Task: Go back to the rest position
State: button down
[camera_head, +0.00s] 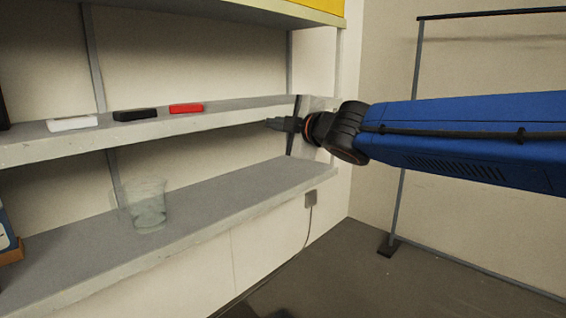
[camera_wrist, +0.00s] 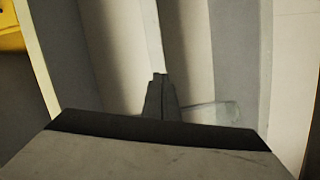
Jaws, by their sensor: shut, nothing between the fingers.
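My gripper (camera_head: 272,123) is shut and empty. It is level with the right end of the middle shelf (camera_head: 210,122) in the head view, pointing left, and looks apart from the objects there. My blue arm (camera_head: 470,140) stretches in from the right. In the wrist view, the closed dark fingers (camera_wrist: 159,84) point towards the shelving, which appears turned on its side.
A white block (camera_head: 72,123), a black block (camera_head: 135,114) and a red block (camera_head: 186,108) lie on the middle shelf. A clear cup (camera_head: 147,208) stands on the lower shelf (camera_head: 240,203). A metal frame (camera_head: 408,130) stands at the right. The floor (camera_head: 350,275) looks mostly clear.

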jog(key=s+d+f+m+g+h, duration=0.1)
jog(key=s+d+f+m+h, duration=0.3)
jog(key=d, duration=0.5)
jog(key=s+d+f+m+h, duration=0.1)
jog(key=d+f+m+h, duration=0.1)
jog(key=d+f+m, duration=0.55)
jog(key=s+d+f+m+g+h, duration=0.1)
jog(key=s+d+f+h, duration=0.25)
jog(key=d, duration=0.65)
jog(key=s+d+f+m+g, duration=0.3)
jog(key=s+f+m, duration=0.1)
jog(key=s+f, duration=0.5)
jog(key=s+d+f+m+g, duration=0.4)
jog(key=s+f, duration=0.6)
jog(key=s, duration=0.4)
jog(key=shift+d+f+m, duration=0.2)
jog(key=shift+f+m, duration=0.1)
jog(key=shift+m, duration=0.45)
jog(key=shift+h, duration=0.25)
